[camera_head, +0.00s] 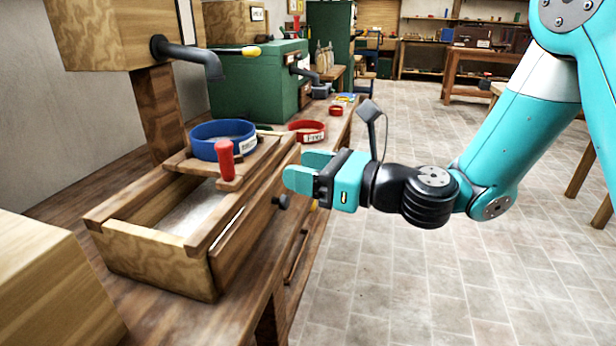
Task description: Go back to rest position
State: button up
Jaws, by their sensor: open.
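My gripper (300,174) is at the middle of the view, with teal fingers pointing left. It is open, and nothing shows between its fingers. It is beside the right side of a wooden box (160,262), near a dark knob (281,202) on that side. I cannot tell whether the fingers touch anything. My teal arm reaches in from the upper right.
A red ring (307,131) lies behind. The tiled floor (420,290) to the right is clear.

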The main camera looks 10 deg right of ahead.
jog(key=shift+s+d, duration=0.1)
jog(key=s+a+n+g+h, duration=0.25)
jog(key=s+n+g, duration=0.75)
jog(key=n, duration=0.8)
jog(key=s+d+f+n+h, duration=0.2)
jog(key=s+d+n+h, duration=0.6)
jog(key=s+d+n, duration=0.4)
notch_tip(320, 180, up, 14)
jog(key=n+p, duration=0.1)
jog(key=p, duration=1.3)
jog(key=shift+w+a, duration=0.15)
jog(key=shift+w, duration=0.05)
jog(key=shift+f+h, duration=0.1)
jog(key=shift+h, duration=0.15)
